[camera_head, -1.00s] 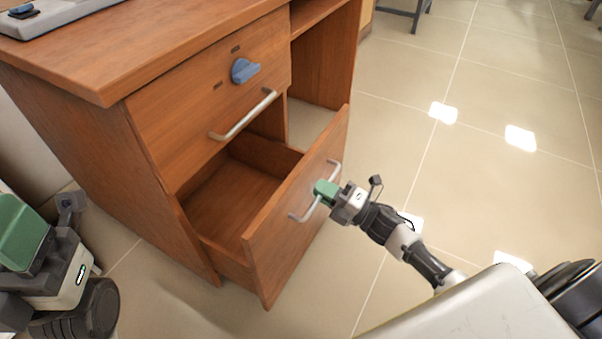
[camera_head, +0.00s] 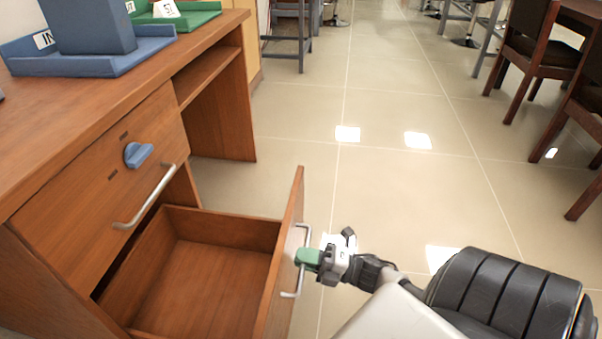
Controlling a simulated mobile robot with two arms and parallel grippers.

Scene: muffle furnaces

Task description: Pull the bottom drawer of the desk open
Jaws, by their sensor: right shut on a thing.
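The wooden desk (camera_head: 215,105) stands at the left. Its bottom drawer (camera_head: 222,258) is pulled well out, and its empty inside shows. The drawer's front panel (camera_head: 283,250) carries a silver bar handle (camera_head: 303,236). My right gripper (camera_head: 308,258), with green fingers, is shut on the middle of that handle. The top drawer (camera_head: 100,185) is closed, with its own silver handle (camera_head: 148,198) and a blue knob (camera_head: 137,155). My left gripper is not in view.
A blue tray with a blue block (camera_head: 95,25) and a green tray (camera_head: 178,18) lie on the desktop. Dark wooden chairs (camera_head: 525,60) stand at the right and stools at the back. The tiled floor (camera_head: 400,180) between is clear.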

